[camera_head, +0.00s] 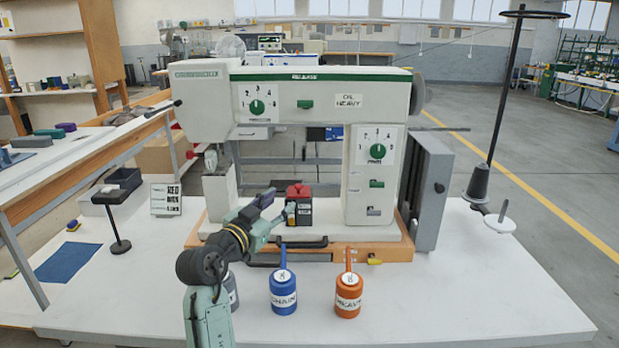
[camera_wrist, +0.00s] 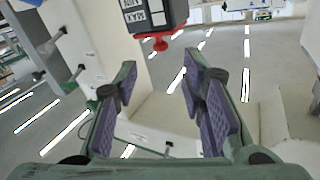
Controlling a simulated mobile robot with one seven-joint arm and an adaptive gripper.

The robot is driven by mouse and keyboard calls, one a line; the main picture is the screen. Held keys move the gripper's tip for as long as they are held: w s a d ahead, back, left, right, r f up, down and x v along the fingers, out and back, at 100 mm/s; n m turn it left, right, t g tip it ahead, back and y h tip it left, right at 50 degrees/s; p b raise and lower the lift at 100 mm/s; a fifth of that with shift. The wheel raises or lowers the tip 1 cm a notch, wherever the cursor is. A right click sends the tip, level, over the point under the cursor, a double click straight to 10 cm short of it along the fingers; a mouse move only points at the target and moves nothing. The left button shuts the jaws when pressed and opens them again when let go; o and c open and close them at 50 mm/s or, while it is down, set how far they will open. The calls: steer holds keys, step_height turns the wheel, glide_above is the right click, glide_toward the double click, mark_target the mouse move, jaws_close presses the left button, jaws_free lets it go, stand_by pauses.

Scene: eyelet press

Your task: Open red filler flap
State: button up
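The red filler flap (camera_head: 299,190) sits on top of a small dark reservoir (camera_head: 304,213) with white labels, on the machine's base between its two columns. The flap looks closed, but this is too small to be sure. My gripper (camera_head: 277,207) is just left of the reservoir, with its fingers pointing toward it. In the wrist view, my gripper (camera_wrist: 158,74) is open and empty. The dark reservoir (camera_wrist: 152,16) appears upside down there, beyond the fingertips, with a red part (camera_wrist: 156,43) on its lower side. I see no contact between fingers and flap.
The white press (camera_head: 290,80) arches over the reservoir, with its right column (camera_head: 372,180) close by. A blue oil can (camera_head: 283,292) and an orange oil can (camera_head: 348,297) stand in front. Another can is partly hidden behind my arm. The table's right side is mostly clear.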

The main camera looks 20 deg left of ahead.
mark_target(297, 188)
steer(key=w+p, duration=0.1)
steer(key=w, duration=0.2)
steer(key=w+d+p, duration=0.1)
steer(key=w, duration=0.2)
steer(key=w+p, duration=0.1)
steer(key=w, duration=0.2)
steer(key=shift+d+r+p, duration=0.15)
steer(key=shift+d+p, duration=0.2)
steer(key=shift+d, duration=0.05)
steer(key=shift+w+d, duration=0.1)
steer(key=shift+w, duration=0.4)
jaws_close()
